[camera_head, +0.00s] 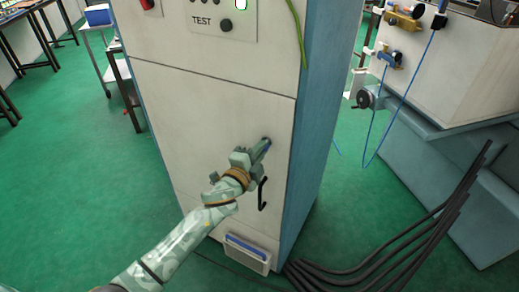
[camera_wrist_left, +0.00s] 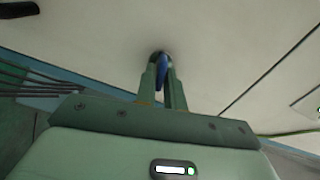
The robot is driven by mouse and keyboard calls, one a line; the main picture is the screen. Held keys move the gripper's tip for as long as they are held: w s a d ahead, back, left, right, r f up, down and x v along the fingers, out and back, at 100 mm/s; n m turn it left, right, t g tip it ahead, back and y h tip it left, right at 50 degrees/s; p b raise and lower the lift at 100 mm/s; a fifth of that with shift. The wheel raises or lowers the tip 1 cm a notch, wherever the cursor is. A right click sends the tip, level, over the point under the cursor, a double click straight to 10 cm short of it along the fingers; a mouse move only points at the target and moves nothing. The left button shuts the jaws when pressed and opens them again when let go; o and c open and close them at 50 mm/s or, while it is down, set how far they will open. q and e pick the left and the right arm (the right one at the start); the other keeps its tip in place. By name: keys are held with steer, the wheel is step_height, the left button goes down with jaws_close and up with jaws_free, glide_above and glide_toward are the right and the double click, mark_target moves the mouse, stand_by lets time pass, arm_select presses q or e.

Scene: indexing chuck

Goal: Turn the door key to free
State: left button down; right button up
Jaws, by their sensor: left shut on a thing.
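The door key (camera_wrist_left: 162,70) has a blue grip and sits at the cabinet door's face in the left wrist view. In the head view a bit of its blue (camera_head: 266,146) shows at the fingertips. My left gripper (camera_head: 262,148) is shut on the key, one finger on each side of it; the left wrist view also shows the gripper (camera_wrist_left: 164,84). The key's shaft and lock marks are hidden by the fingers. The pale cabinet door (camera_head: 190,125) looks flush with the cabinet. My right gripper is not in view.
A black door handle (camera_head: 262,193) is just below the key. A TEST panel (camera_head: 205,18) is above the door. Black cables (camera_head: 400,240) lie on the floor at right, near a blue and white machine (camera_head: 440,80). Green floor at left (camera_head: 80,150) is free.

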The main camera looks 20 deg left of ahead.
arm_select(q)
steer(key=shift+f+m, duration=0.1)
steer(key=shift+m, duration=1)
steer(key=c, duration=1.5)
jaws_free()
steer(key=shift+c, duration=0.2)
steer(key=s+a+p, duration=0.1)
steer(key=s+a, duration=0.2)
steer(key=s, duration=1.3)
